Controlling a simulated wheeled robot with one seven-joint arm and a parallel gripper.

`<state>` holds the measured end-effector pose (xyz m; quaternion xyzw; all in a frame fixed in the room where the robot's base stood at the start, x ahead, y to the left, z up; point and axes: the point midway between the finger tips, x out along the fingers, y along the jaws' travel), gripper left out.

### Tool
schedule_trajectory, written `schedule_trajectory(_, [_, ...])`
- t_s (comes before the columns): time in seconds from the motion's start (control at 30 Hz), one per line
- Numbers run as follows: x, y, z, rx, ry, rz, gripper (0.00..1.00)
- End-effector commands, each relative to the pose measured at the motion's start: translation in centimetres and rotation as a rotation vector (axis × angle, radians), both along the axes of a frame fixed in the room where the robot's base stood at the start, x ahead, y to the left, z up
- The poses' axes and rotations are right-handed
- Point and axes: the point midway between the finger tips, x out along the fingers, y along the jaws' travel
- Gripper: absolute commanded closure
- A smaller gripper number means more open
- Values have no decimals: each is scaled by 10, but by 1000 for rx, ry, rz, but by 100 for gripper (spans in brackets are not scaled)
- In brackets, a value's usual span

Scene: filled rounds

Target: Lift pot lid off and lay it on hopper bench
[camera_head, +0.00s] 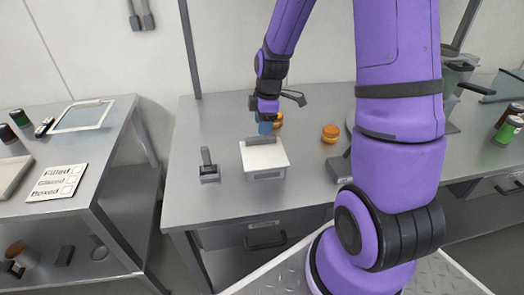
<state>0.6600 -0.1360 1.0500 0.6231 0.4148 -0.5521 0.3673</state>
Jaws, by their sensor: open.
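My gripper (261,141) points down at the back edge of a white-topped box (265,158) on the middle bench. It is open, and nothing shows held in it; its fingertips are hard to make out. A small round orange pot or lid (278,120) sits just behind and right of my gripper, partly hidden by it. A second orange round piece (330,133) stands apart on the bench to the right. I cannot tell lid from pot on either. At the right, a bench (480,150) carries a grey hopper-like part (455,78), partly hidden by my arm.
A small black stand (208,168) is left of the white-topped box. Green cans (508,130) stand at the far right.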

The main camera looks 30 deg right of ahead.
Motion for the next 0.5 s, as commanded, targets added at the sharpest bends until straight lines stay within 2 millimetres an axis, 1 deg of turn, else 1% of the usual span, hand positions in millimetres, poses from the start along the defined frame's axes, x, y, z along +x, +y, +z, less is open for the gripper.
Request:
schedule_trajectory(0.17, [1, 1, -10, 1, 2, 0, 49])
schedule_trajectory(0.4, [6, 1, -41, 0, 3, 0, 49])
schedule_trajectory(0.5, [6, 3, -50, 1, 3, 0, 49])
